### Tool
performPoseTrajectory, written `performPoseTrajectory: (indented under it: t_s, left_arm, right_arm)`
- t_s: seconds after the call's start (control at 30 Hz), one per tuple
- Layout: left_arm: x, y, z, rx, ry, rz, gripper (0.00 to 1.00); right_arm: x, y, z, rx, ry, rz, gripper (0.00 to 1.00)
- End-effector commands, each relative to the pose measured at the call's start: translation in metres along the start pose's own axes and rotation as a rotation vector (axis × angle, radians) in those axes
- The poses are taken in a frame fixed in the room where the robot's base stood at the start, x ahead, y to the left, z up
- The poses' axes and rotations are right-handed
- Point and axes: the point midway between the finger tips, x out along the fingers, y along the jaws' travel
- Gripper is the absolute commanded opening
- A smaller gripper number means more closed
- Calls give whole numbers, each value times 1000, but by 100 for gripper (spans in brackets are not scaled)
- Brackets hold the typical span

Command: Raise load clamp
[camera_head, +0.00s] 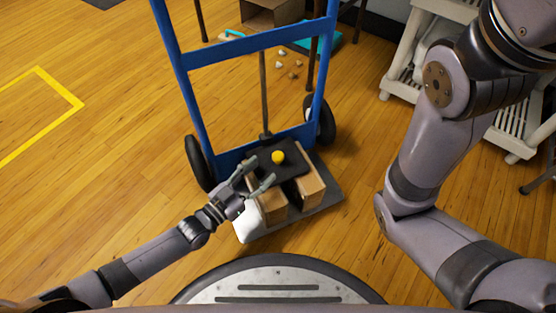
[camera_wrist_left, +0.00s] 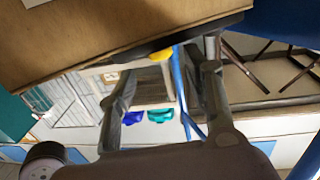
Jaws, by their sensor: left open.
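The load clamp (camera_head: 294,161) is a dark plate with a yellow knob (camera_head: 278,157) on top. It lies over two brown boxes (camera_head: 311,188) on the toe plate of a blue hand truck (camera_head: 177,62); a dark upright rod rises behind it. My left gripper (camera_head: 257,175) is open at the clamp's near left side, its fingers around or beside the edge; contact is unclear. In the left wrist view, the clamp's dark edge (camera_wrist_left: 225,25), yellow knob (camera_wrist_left: 161,56) and a brown box (camera_wrist_left: 90,35) show beyond the open fingers (camera_wrist_left: 165,95). My right gripper is out of view.
The hand truck's black wheels (camera_head: 199,163) stand on the wooden floor. A white item (camera_head: 247,224) lies at the toe plate's near left corner. A pale slatted rack (camera_head: 402,75) stands right. A cardboard box (camera_head: 270,14) and small bits lie behind. Floor at left is clear, with yellow tape (camera_head: 62,86).

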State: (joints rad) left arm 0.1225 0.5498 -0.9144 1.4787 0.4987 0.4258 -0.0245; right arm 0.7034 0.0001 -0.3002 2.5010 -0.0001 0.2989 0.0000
Motion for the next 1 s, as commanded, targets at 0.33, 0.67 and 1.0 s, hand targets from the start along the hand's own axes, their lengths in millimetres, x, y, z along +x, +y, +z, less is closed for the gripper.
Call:
performPoseTrajectory:
  t_s: [0.33, 0.67, 1.0]
  left_arm:
    - [64, 0, 3, 1, 3, 0, 46]
    - [78, 0, 0, 1, -1, 0, 46]
    - [77, 0, 0, 1, -1, 0, 33]
  right_arm:
    - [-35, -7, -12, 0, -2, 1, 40]
    - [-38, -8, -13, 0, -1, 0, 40]
    - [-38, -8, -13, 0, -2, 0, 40]
